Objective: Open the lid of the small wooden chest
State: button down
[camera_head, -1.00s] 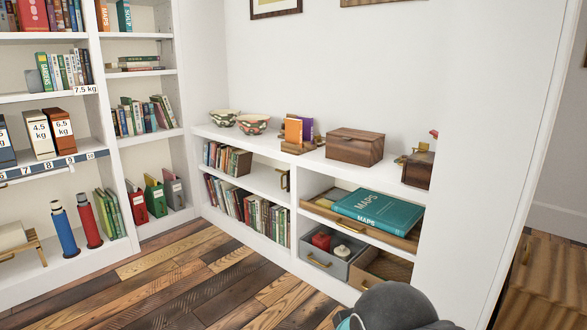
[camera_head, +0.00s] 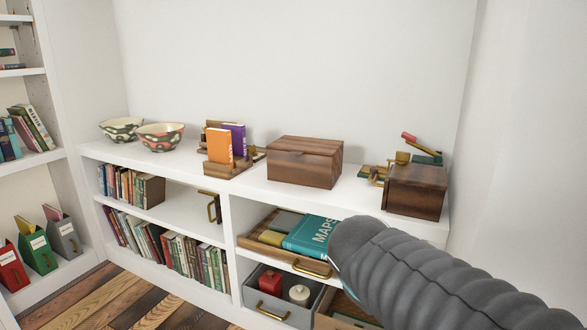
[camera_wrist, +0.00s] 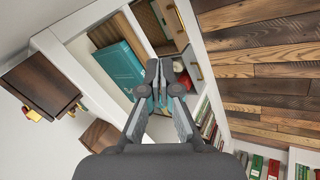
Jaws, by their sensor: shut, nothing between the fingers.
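The small wooden chest (camera_head: 305,162) sits on the white top shelf, right of centre in the head view. Its brown lid is down. In the wrist view a brown wooden block, likely the same chest (camera_wrist: 97,138), shows at lower left, partly hidden by my gripper. My gripper (camera_wrist: 160,72) is shut and empty, with its fingertips close together. It appears in front of the shelves, apart from the chest. In the head view my grey arm comes in from the lower right and hides the gripper.
A second dark wooden box (camera_head: 416,192) with brass pieces stands right of the chest. A bookend with orange and purple books (camera_head: 218,145) is left of it. Below, an open tray holds a teal maps book (camera_head: 308,236), and a grey drawer (camera_head: 275,303) is pulled out.

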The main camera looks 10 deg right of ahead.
jog(key=w+d+r+n+t+h+b, duration=0.1)
jog(key=w+d+n+h, duration=0.15)
jog(key=w, duration=0.35)
jog(key=w+d+n+h+b, duration=0.1)
jog(key=w+n+h+b, duration=0.1)
jog(key=w+n, duration=0.25)
jog(key=n+t+h+b, duration=0.2)
jog(key=n+t+b, duration=0.3)
jog(key=n+t, duration=0.95)
send_near(297, 168)
jog(key=w+r, duration=0.1)
jog(key=w+d+r+n+g, duration=0.1)
jog(key=w, duration=0.1)
jog(key=w+d+r+n+g, duration=0.1)
jog(key=shift+w+d+r+n+g, duration=0.1)
jog(key=shift+w+d+n+g, duration=0.05)
jog(key=shift+w+n+g, duration=0.15)
notch_tip(297, 168, up, 3)
jog(key=shift+f, duration=0.15)
jog(key=shift+r, duration=0.7)
jog(key=shift+p, duration=0.3)
